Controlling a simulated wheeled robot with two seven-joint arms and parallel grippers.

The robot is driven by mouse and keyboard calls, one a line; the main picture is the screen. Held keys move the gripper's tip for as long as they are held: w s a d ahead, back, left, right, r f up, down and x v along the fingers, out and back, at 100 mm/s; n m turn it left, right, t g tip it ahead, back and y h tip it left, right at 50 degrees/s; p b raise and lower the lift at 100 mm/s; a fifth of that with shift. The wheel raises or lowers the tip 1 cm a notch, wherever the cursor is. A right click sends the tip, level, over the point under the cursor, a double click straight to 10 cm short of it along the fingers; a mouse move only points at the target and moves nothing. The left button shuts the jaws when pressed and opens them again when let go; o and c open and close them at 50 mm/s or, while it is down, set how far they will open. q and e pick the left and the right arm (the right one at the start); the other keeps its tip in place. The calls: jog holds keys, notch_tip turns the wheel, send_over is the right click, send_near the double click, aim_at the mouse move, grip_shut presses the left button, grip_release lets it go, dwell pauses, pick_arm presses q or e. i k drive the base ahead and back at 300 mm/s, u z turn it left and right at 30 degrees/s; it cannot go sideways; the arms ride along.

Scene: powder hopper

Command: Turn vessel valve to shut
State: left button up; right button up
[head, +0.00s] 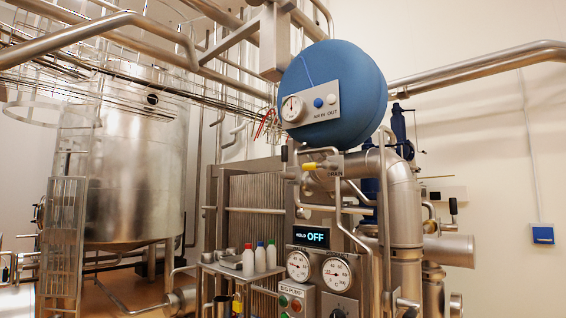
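A round blue vessel (350,85) is mounted high in the middle of the head view. Below the vessel, a yellow-handled valve lever (309,166) sits on the pipework beside a label that seems to read "DRAIN". I cannot tell which of these is the vessel valve, or its setting. Neither of my grippers is in view.
A display (311,236) reads "HOLD OFF" above two dial gauges (333,273). A small shelf (235,270) holds several bottles. A large steel tank (140,160) with a ladder stands left. Thick pipes (405,215) stand right of the panel. The right wall (490,130) is mostly bare.

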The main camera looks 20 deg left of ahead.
aim_at(284, 175)
jog(key=k, duration=0.6)
jog(key=u, duration=0.55)
jog(key=i, duration=1.25)
jog(key=z, duration=0.5)
